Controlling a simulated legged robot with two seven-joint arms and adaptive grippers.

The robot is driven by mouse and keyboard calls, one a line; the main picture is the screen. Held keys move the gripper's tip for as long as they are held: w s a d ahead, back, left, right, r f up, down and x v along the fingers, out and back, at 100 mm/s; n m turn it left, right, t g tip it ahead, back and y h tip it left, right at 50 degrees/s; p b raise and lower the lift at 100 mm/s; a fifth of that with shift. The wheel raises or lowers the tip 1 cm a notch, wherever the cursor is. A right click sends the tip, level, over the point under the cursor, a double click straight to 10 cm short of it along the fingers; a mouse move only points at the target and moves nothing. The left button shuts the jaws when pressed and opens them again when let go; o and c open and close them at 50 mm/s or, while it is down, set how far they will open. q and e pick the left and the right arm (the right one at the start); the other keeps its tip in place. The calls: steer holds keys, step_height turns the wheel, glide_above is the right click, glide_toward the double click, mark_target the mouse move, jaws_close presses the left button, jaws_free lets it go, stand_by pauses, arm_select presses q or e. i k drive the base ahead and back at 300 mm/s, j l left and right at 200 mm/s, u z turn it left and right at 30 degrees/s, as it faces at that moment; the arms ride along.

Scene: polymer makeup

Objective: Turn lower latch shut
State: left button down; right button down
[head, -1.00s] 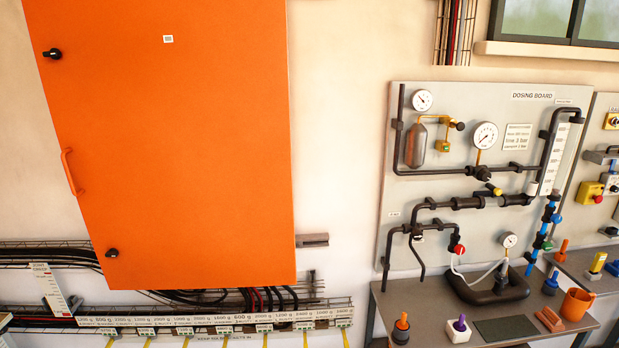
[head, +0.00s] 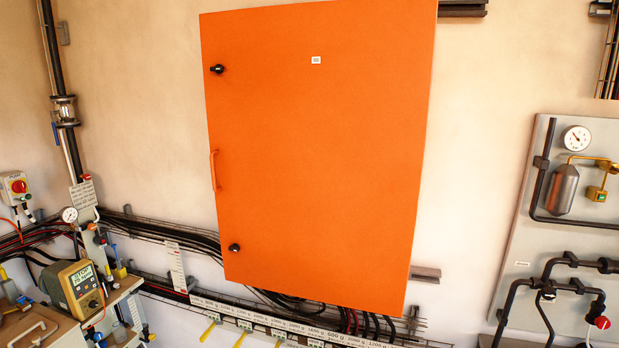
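The orange cabinet door (head: 320,160) hangs on the wall in the middle of the head view and looks closed. The lower latch (head: 234,247) is a small black knob near the door's lower left corner. Its exact turn angle is too small to tell. A similar upper latch (head: 217,69) sits near the upper left corner. An orange handle (head: 215,170) is on the left edge between them. Neither of my grippers shows in the head view.
Cable trays with black cables (head: 150,228) run along the wall below and beside the cabinet. A bench with a yellow meter (head: 80,287) stands at the lower left. A pipe board with a gauge (head: 577,138) is at the right. The wall before the door is unobstructed.

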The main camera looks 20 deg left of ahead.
mark_target(235, 246)
steer(key=u, duration=1.3)
